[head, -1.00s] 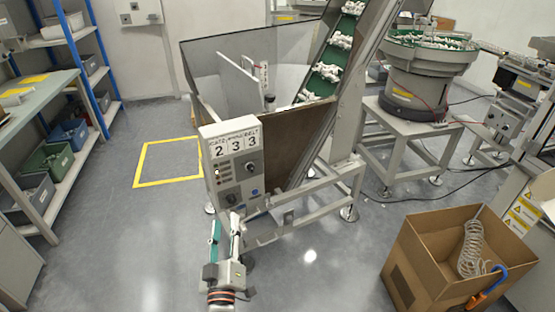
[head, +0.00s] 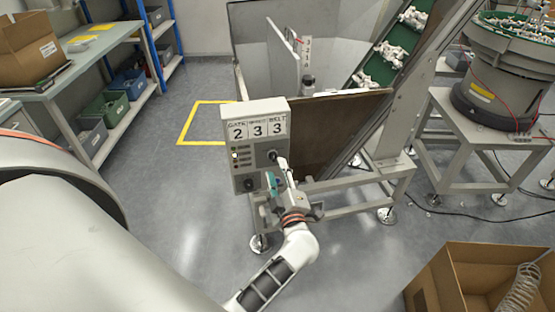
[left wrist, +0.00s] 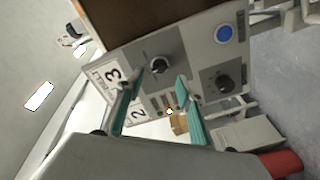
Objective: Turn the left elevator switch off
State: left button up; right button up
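The grey control box (head: 258,150) of the elevator carries labels 2, 3, 3. In the left wrist view, its face shows a dark upper rotary switch (left wrist: 159,65), a second dark rotary switch (left wrist: 223,83) and a blue round button (left wrist: 223,34). I cannot tell the switch positions exactly. My left gripper (head: 279,170) is in front of the box's right side, close to the upper switch. In the left wrist view, its teal fingers (left wrist: 159,82) are apart, with the upper switch showing between their tips; contact is not visible. My right gripper is out of view.
The brown hopper panel (head: 335,125) and steel frame (head: 350,187) stand right beside the box. A cardboard box (head: 455,275) is at the lower right. A bench with shelves (head: 110,50) is at the left. Floor around the yellow square (head: 190,122) is clear.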

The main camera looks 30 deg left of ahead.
aim_at(274, 159)
pick_arm(q)
jog(key=shift+x, duration=2.6)
grip_shut()
